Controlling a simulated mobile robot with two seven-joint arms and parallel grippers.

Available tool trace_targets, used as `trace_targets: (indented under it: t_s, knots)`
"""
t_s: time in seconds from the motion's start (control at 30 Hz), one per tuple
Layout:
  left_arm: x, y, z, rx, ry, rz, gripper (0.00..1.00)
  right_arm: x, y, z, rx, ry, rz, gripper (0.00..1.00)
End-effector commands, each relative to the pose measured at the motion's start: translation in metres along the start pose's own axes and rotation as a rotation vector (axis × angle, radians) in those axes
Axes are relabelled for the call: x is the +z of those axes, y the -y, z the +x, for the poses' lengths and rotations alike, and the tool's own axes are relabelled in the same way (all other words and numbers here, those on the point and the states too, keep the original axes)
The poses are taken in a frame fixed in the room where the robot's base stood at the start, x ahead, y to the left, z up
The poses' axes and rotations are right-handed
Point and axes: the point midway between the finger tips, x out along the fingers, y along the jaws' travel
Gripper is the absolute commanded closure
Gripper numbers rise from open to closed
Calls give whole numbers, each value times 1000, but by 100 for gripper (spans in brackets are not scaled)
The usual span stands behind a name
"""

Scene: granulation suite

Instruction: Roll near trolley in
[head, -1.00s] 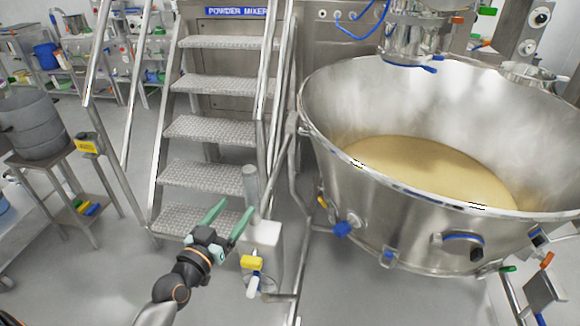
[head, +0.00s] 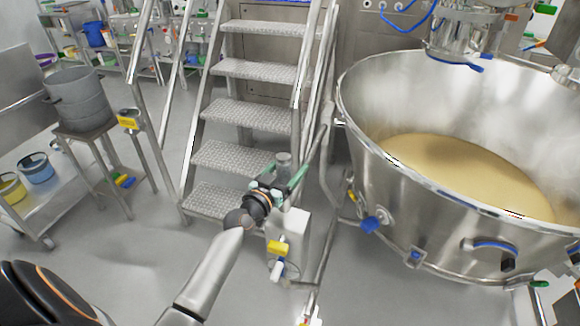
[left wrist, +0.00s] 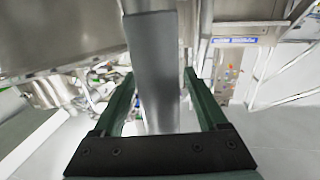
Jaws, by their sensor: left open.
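A large steel bowl (head: 400,205) holding pale yellow powder stands on a low wheeled frame at the right in the head view; I take it for the near trolley. Left of it, a vertical metal post (head: 284,160) rises from a white box (head: 290,232) with a yellow tag and a white lever. My left gripper (head: 285,172) is open, its green fingers on either side of the post. The left wrist view also shows the post (left wrist: 155,75) between the open fingers (left wrist: 157,85); contact cannot be told. My right gripper is not in view.
Metal steps (head: 245,115) with handrails rise behind the post. A steel stand (head: 85,133) carries a grey pot (head: 80,97) at the left. A low cart (head: 50,203) with buckets is at the far left. The floor (head: 130,255) in front of the steps is clear.

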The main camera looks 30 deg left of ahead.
Motion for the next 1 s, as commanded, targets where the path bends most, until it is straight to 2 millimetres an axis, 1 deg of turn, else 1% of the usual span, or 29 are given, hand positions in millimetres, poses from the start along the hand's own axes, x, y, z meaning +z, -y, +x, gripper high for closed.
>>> trace_targets:
  t_s: [0.1, 0.33, 1.0]
  knots:
    - [0, 0, 3, 1, 0, 0, 25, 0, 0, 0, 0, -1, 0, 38]
    - [0, 0, 3, 1, 0, 0, 25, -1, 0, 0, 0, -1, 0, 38]
    - [0, 0, 3, 0, 0, 0, 100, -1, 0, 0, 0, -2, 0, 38]
